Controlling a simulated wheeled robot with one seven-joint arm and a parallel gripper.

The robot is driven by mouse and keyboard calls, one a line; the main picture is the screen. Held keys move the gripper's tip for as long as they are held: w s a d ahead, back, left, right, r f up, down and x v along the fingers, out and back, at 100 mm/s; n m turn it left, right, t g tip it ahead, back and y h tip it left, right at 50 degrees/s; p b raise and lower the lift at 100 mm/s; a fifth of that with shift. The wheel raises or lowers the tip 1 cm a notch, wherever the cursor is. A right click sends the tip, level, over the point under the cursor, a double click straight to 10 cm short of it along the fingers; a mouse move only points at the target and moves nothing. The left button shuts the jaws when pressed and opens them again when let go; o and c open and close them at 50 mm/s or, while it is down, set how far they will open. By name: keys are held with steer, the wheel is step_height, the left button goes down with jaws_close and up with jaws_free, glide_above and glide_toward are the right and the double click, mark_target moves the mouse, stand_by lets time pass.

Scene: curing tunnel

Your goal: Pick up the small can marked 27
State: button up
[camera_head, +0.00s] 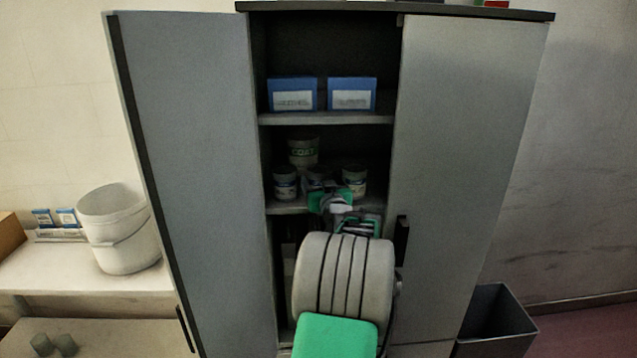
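Small white cans with dark labels stand on the cabinet's middle shelf. One can (286,184) is at the left and one (354,181) at the right. Between them is another can (314,178), partly hidden by my gripper. The labels are too small to read, so I cannot tell which can is marked 27. My gripper (335,199), with green parts, is at the front of this shelf, before the middle and right cans. Its fingers are too small and overlapped to show whether they are open or hold anything.
A larger can marked COAT (303,152) shows above and behind the small cans. Two blue boxes (292,95) (352,94) stand on the upper shelf (325,119). A white bucket (125,240) stands left, a dark bin (497,315) right.

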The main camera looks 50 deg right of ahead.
steer(key=c, duration=1.4)
steer(key=shift+r, duration=0.1)
steer(key=shift+r, duration=0.15)
